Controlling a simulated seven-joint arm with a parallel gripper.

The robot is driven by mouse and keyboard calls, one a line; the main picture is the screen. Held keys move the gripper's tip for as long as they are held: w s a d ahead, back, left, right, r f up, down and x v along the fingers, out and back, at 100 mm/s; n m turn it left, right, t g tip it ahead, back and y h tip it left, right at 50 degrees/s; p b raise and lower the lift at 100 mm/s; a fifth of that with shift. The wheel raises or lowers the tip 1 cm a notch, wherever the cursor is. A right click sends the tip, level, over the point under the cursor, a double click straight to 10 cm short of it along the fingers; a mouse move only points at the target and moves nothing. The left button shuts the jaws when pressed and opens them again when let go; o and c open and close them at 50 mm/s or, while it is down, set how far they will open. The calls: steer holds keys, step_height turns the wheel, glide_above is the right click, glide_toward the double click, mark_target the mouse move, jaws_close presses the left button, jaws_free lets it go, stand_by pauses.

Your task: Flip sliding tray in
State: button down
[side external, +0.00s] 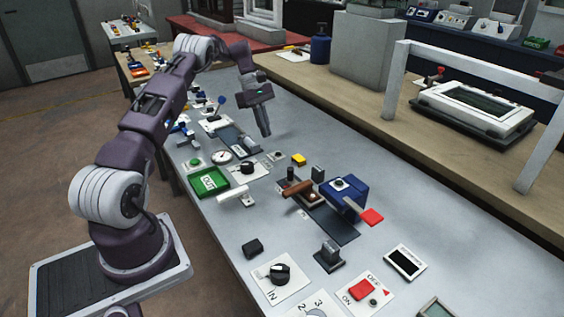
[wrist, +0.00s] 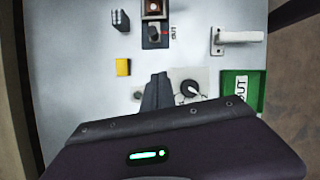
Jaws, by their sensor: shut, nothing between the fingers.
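My gripper (side external: 265,132) is shut and empty, pointing down above the far left part of the grey panel table. In the wrist view its dark fingers (wrist: 156,92) are together, left of a black round knob (wrist: 188,90). No part is clearly marked as the sliding tray. Another dark flat strip (side external: 238,142) lies near my gripper, partly hidden by other parts.
Knobs and switches, including the IN knob (side external: 281,272), fill the near end. The table's right side (side external: 425,210) is mostly clear.

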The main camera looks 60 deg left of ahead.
mark_target(307, 184)
steer(key=x, duration=0.8)
steer(key=shift+d+f, duration=0.15)
steer(key=shift+f, duration=0.15)
steer(key=d, duration=0.2)
steer(key=d+f, duration=0.1)
steer(key=shift+w+d, duration=0.15)
steer(key=shift+w, duration=0.2)
steer(key=shift+w+d, duration=0.1)
steer(key=shift+d, duration=0.4)
steer(key=d, duration=1.2)
steer(key=shift+d, duration=0.4)
steer(key=a, duration=0.3)
steer(key=shift+s+a, duration=0.3)
steer(key=shift+a, duration=0.1)
steer(key=v, duration=1)
steer(key=shift+a, duration=0.4)
